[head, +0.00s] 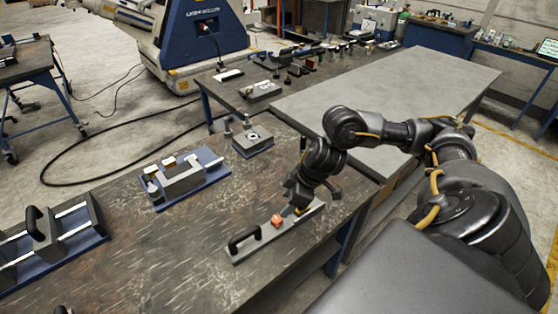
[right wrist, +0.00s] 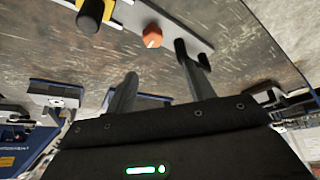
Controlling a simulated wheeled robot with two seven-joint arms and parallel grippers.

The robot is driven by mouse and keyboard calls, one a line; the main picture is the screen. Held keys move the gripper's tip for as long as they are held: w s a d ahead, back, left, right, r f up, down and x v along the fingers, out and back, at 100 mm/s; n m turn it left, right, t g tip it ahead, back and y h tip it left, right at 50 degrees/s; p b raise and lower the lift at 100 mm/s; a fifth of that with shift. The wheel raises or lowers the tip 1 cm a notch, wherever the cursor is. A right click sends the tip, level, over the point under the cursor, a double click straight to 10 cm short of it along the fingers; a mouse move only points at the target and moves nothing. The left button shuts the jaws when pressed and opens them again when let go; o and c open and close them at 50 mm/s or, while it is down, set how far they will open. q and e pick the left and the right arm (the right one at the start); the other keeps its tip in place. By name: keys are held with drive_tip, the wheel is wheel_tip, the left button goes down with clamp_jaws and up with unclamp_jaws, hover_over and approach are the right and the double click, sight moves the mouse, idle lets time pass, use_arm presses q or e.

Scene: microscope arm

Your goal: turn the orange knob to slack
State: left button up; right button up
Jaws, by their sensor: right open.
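The orange knob (head: 277,220) sits on a narrow grey plate (head: 263,236) near the right edge of the dark workbench. In the right wrist view the orange knob (right wrist: 152,36) shows a pale mark on its face. A black handle (head: 244,239) stands on the plate at its left end, and a black post with a yellow base (right wrist: 95,14) is at the other side of the knob. My right gripper (head: 298,196) is above the plate's right end, apart from the knob. In the right wrist view its fingers (right wrist: 156,78) are spread and empty. My left gripper is out of view.
A blue-based clamp fixture (head: 187,180) and a small blue block fixture (head: 252,142) stand behind the plate. Another blue fixture with a black handle (head: 48,240) is at the left. Bare workbench (head: 150,255) lies between them. A grey table (head: 390,95) is behind.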

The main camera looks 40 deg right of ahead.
sight(277, 218)
drive_tip(key=shift+m, duration=0.3)
drive_tip(key=x, duration=0.3)
drive_tip(key=d+x, duration=0.1)
drive_tip(key=x, duration=0.6)
drive_tip(key=shift+s+d+f, duration=0.2)
drive_tip(key=shift+d+f, duration=0.05)
drive_tip(key=shift+d, duration=0.05)
drive_tip(key=c, duration=1)
drive_tip(key=shift+o, duration=0.2)
